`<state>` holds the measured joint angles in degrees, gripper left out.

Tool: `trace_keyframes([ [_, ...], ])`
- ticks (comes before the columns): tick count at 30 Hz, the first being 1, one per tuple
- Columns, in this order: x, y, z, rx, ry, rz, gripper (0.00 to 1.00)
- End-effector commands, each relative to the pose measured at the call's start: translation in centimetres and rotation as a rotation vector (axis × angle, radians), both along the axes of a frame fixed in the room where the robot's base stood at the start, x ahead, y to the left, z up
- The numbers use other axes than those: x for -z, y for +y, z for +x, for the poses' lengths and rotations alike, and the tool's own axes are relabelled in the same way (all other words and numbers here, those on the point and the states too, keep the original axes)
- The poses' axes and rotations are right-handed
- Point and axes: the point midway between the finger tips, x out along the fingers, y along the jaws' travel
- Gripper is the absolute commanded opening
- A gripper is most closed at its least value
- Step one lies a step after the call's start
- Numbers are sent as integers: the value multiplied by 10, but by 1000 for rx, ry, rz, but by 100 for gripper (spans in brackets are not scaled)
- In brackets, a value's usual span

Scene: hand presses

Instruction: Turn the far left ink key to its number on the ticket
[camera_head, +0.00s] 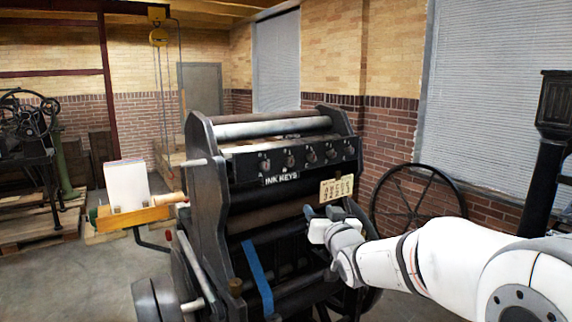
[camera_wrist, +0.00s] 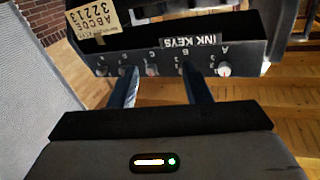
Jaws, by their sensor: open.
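A row of several ink keys runs along a dark panel on the press above the label INK KEYS. The far left ink key (camera_head: 264,165) is a small knob at the panel's left end. My gripper (camera_head: 321,212) is open and empty, below the ticket, apart from the keys. Its blue fingers (camera_wrist: 160,88) also show in the wrist view.
The press's left side frame (camera_head: 203,190) rises beside the panel. A wooden tray (camera_head: 132,216) with a white paper stack (camera_head: 127,183) juts out left. A spoked wheel (camera_head: 417,205) stands behind on the right, before the brick wall. Open air lies before the panel.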

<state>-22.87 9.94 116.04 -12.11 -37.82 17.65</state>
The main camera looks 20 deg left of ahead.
Motion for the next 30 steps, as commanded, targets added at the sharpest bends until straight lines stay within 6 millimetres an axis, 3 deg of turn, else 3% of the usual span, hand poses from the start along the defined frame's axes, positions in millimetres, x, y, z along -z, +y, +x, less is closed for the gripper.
trace_keyframes([
  [1, -12, 26, 3, -56, -58, 48, 44],
  [3, -24, 53, 2, -118, -133, 113, 44],
  [7, -40, 84, -4, -204, -227, 202, 44],
  [13, -51, 103, -4, -248, -275, 248, 44],
  [24, -73, 137, 34, -245, -274, 247, 44],
  [30, -77, 145, 43, -244, -275, 247, 44],
])
